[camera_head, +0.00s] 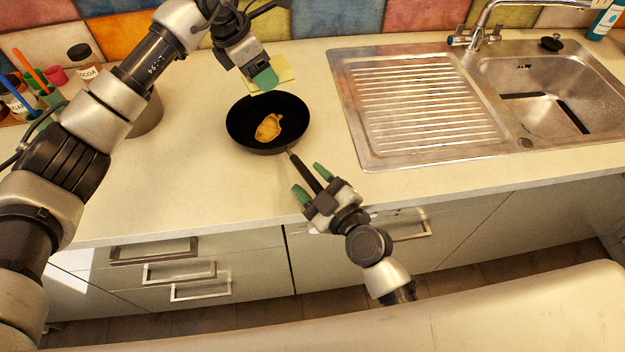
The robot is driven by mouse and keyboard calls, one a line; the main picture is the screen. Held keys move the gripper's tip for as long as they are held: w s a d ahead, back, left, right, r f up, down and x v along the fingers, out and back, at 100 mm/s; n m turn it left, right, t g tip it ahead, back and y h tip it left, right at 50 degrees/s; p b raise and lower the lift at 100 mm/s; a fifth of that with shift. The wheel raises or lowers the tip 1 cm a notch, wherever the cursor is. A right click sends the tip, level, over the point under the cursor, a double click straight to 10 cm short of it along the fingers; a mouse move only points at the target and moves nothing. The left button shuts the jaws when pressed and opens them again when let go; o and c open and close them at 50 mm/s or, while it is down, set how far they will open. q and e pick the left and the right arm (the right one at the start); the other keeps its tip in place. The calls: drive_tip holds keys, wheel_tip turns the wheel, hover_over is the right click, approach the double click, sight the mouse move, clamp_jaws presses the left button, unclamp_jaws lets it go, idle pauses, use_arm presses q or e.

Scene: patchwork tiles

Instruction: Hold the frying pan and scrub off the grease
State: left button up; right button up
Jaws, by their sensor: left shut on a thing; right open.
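A black frying pan (240,127) sits on the counter with a yellow-brown grease patch (269,127) inside it. Its dark handle (302,169) points toward the counter's front edge. My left gripper (265,78) is just behind the pan's far rim, shut on a pale yellow sponge (284,67). Its green fingertips hide part of the sponge. My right gripper (311,183) is open at the front edge of the counter. Its two green fingers stand on either side of the handle.
A metal sink with a ribbed drainboard (352,107) lies to the right, with a tap (480,30) behind. A metal pot (150,115), partly behind my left arm, and several jars stand at left. The counter left of the pan is clear.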

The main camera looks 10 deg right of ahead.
clamp_jaws()
idle(0.8)
